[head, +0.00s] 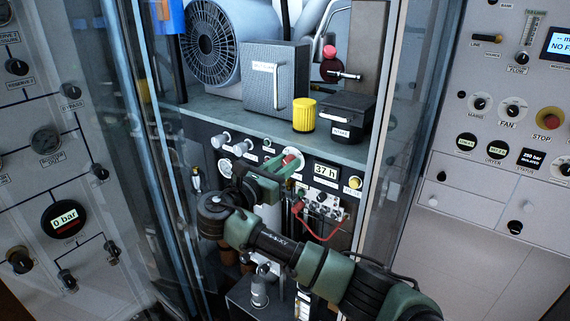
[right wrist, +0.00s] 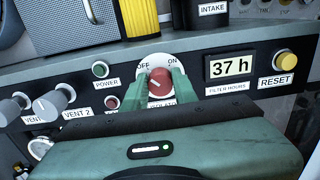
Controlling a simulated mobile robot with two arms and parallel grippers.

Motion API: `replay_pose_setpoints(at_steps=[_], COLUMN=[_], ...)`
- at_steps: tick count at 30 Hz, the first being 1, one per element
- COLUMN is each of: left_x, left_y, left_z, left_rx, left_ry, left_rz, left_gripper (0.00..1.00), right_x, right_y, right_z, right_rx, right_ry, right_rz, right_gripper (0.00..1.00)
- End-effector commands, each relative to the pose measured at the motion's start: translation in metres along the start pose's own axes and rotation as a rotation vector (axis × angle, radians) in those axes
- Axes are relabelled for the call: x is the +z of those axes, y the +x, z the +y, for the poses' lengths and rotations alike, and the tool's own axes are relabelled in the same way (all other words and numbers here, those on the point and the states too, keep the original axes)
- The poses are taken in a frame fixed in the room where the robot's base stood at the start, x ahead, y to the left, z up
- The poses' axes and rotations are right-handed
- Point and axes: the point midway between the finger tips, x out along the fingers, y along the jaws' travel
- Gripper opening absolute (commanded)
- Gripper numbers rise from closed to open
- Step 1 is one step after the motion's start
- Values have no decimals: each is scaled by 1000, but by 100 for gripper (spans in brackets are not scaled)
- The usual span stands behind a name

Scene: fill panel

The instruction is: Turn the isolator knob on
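The red isolator knob (right wrist: 160,83) sits on a white round dial (right wrist: 143,62) marked OFF on the left and ON on the right. Its pale mark points to the left, toward the OFF side. My right gripper (right wrist: 159,90) has one green finger on each side of the knob, and both look pressed against it. The name label below the knob is mostly hidden by the gripper. In the head view the red knob (head: 291,160) shows at the fingertips of my right gripper (head: 283,168). My left gripper is not in view.
A 37 h display (right wrist: 231,67) and yellow reset button (right wrist: 286,60) are right of the knob. The power button (right wrist: 100,69) and vent knobs (right wrist: 55,100) are left. A shelf with a yellow cylinder (head: 304,114) overhangs the panel. Clear panes (head: 165,150) flank the bay.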

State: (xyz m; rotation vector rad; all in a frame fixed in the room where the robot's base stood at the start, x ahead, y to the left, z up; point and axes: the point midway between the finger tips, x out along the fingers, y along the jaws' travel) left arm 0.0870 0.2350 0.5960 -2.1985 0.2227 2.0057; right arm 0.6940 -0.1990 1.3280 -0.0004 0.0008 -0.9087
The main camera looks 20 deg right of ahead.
Motion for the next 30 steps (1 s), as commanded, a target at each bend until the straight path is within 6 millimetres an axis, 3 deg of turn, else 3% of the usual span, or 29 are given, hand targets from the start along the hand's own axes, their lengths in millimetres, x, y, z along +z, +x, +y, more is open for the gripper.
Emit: replay_pose_setpoints(at_steps=[14,30], left_x=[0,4], left_y=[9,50], left_z=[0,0], left_rx=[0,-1], left_ry=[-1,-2], left_rz=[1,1], left_gripper=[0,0], right_x=[-2,-5], right_y=[0,-1], right_z=[0,-1], right_rx=[0,1], right_ry=[108,587], right_rz=[1,1], right_gripper=[0,0])
